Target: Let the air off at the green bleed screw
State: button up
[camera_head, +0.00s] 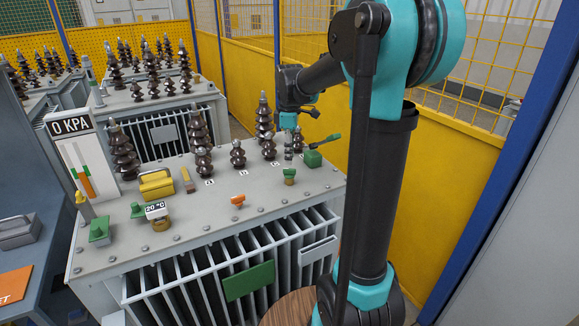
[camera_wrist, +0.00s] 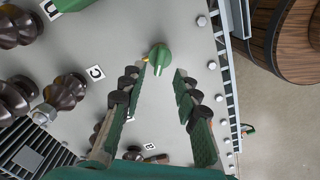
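The green bleed screw (camera_head: 290,175), a green cap on a small brass-coloured base, stands on the grey transformer lid near its right front edge. In the wrist view the green screw head (camera_wrist: 158,58) lies just beyond the fingertips, roughly between their lines. My gripper (camera_head: 289,150) hangs above the screw in the head view. In the wrist view my gripper (camera_wrist: 163,80) has its two fingers spread, with nothing between them. The fingers appear apart from the screw; the exact height gap is hard to tell.
A green block with a lever (camera_head: 313,158) stands close right of the screw, and brown bushings (camera_head: 238,155) stand behind. An orange-topped fitting (camera_head: 238,201) is left. A gauge (camera_head: 75,150) reads 0 KPA; a display (camera_head: 156,210) reads 20 °C. A wooden barrel (camera_wrist: 290,40) stands beside the transformer.

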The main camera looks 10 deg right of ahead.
aim_at(289, 172)
jog(key=shift+f, duration=2.45)
grip_shut()
